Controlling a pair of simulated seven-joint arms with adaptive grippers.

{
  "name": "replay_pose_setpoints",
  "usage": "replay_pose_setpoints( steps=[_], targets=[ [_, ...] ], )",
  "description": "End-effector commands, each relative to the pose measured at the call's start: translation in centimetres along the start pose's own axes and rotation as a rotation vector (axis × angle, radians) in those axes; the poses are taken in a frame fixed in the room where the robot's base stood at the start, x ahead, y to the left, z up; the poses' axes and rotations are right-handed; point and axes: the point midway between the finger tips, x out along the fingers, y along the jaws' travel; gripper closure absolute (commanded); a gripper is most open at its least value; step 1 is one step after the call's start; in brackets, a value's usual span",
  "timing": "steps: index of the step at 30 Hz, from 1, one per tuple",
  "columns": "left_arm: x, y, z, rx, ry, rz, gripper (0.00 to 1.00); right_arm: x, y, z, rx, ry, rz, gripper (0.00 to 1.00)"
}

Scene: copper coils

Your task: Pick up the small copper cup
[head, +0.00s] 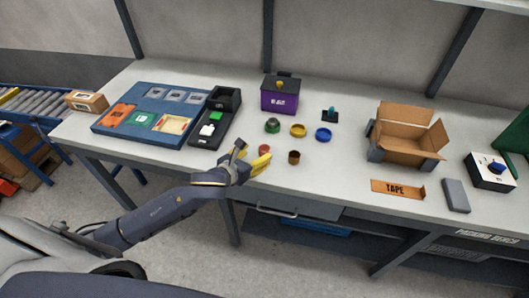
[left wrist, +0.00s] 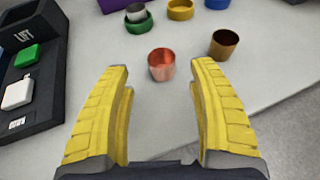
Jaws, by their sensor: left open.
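The small copper cup (left wrist: 161,65) stands upright on the table in the left wrist view, just beyond the gap between my yellow fingers. In the head view the copper cup (head: 264,149) shows just past the fingertips. My left gripper (head: 262,162) is open and empty at the table's front edge. Its two fingers (left wrist: 161,75) point at the cup from either side, not touching it as far as I can see. A brown-gold cup (left wrist: 223,44) stands to the right of the copper cup, also in the head view (head: 294,157). My right gripper does not show.
Green (head: 272,126), yellow (head: 298,130) and blue (head: 323,134) rings lie behind the cups. An open cardboard box (head: 407,155) and a TAPE sign (head: 397,189) are to the right.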

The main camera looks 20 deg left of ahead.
Motion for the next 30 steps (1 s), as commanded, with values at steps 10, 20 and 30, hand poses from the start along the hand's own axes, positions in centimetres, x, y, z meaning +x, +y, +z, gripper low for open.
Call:
replay_pose_setpoints(
  steps=[10, 20, 30],
  targets=[
    [1.8, -0.1, -0.1, -0.002, 0.0, 0.001, 0.4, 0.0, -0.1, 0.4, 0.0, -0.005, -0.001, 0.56],
    [5.5, -0.2, -0.4, -0.003, 0.0, 0.0, 0.4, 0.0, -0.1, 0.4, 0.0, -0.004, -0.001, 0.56],
    [6.3, -0.2, -0.4, -0.001, 0.0, 0.0, 0.4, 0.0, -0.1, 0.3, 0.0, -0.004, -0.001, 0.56]
  ],
)
